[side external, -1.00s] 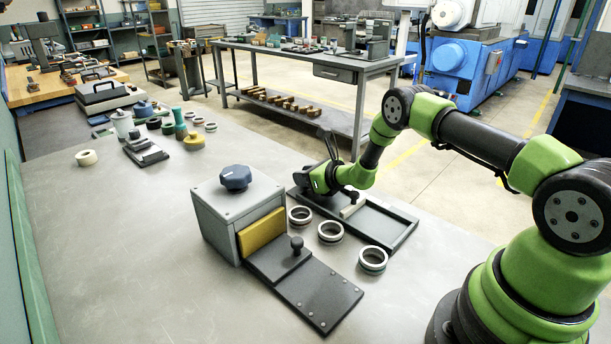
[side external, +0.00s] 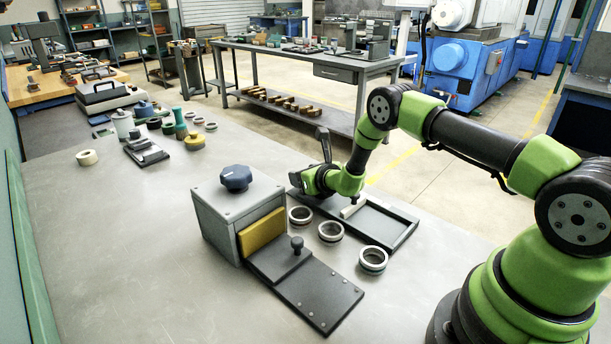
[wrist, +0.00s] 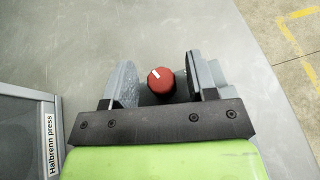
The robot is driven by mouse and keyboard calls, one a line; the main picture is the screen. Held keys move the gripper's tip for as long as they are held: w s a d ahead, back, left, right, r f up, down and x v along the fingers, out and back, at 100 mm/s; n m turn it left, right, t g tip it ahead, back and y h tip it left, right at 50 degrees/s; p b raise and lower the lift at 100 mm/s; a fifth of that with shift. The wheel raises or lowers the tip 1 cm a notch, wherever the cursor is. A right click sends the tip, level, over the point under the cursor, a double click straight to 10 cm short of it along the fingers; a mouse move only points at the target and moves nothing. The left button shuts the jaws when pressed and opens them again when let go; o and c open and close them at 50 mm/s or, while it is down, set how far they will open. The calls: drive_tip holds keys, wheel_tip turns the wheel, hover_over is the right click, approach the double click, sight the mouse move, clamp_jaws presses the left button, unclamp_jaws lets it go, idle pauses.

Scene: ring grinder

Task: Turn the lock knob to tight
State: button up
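The line points up and slightly left; no tight mark is readable. My gripper (wrist: 163,78) is open, one finger on each side of the red knob, with gaps visible between. In the side view my gripper (side external: 300,180) is low behind the grey press box (side external: 215,222), and the red knob is hidden there. A blue knob (side external: 236,178) sits on top of that box. I cannot tell from labels which knob is the lock.
A dark tray (side external: 400,232) with a pale bar lies beside my gripper. Rings (side external: 373,261) stand in front of it. A dark plate (side external: 318,295) with a small black knob extends from the press box. The table's left front is clear.

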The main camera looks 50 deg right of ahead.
drive_tip(key=shift+s, duration=0.15)
drive_tip(key=v, duration=0.9)
drive_tip(key=shift+s+a+r, duration=0.1)
drive_tip(key=shift+s+r, duration=0.1)
drive_tip(key=shift+s, duration=0.05)
drive_tip(key=w+d+r+n+y, duration=0.2)
drive_tip(key=w+r+n+y, duration=0.2)
drive_tip(key=w+y, duration=0.15)
drive_tip(key=f, duration=0.6)
drive_tip(key=shift+w+d+f, duration=0.15)
drive_tip(key=shift+w+d, duration=0.1)
drive_tip(key=shift+w, duration=0.05)
drive_tip(key=shift+w+a+f, duration=0.15)
drive_tip(key=shift+w+f, duration=0.35)
drive_tip(key=shift+w, duration=0.2)
drive_tip(key=shift+x, duration=0.75)
